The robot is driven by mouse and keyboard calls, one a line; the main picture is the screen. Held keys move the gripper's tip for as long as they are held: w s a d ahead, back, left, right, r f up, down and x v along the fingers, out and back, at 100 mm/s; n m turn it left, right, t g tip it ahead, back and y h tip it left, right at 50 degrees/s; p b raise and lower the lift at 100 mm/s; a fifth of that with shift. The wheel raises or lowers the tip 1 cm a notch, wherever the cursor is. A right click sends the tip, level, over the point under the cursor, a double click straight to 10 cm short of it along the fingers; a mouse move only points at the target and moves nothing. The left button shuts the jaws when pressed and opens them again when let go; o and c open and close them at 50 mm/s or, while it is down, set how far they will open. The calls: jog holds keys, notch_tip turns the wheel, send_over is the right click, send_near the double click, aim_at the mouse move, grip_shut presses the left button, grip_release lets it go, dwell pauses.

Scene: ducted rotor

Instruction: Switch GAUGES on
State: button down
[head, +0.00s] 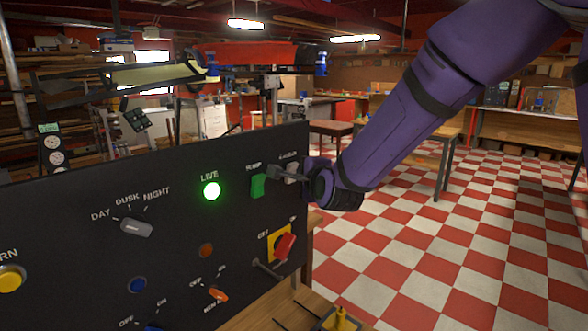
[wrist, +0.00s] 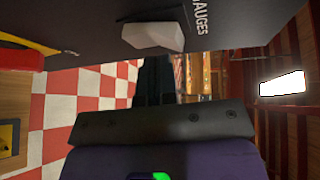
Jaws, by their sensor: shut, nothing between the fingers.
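The GAUGES switch (head: 292,170) is a pale grey rocker at the upper right of the black panel (head: 100,180), partly covered by my gripper in the head view. In the wrist view the pale rocker (wrist: 153,37) shows beside the letters "AUGES" and looks unlit.
A green PUMP rocker (head: 257,186) is just left of the fingers. A red knob (head: 285,246) on a yellow plate sits below. A lit green LIVE lamp (head: 212,191) is further left. A wooden bench (head: 262,316) lies below; checkered floor is open at right.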

jog(key=shift+w+a+r, duration=0.15)
jog(key=shift+w+a, duration=0.1)
dwell(0.5)
jog(key=shift+d, duration=0.1)
dwell(0.3)
jog(key=shift+s+d+f, duration=0.35)
jog(key=shift+s+d, duration=0.1)
jog(key=shift+s, duration=0.1)
jog(key=shift+s+d+f, duration=0.55)
jog(key=shift+s+d, duration=0.25)
jog(key=shift+s+d+f, duration=0.5)
jog(key=shift+s+d, duration=0.3)
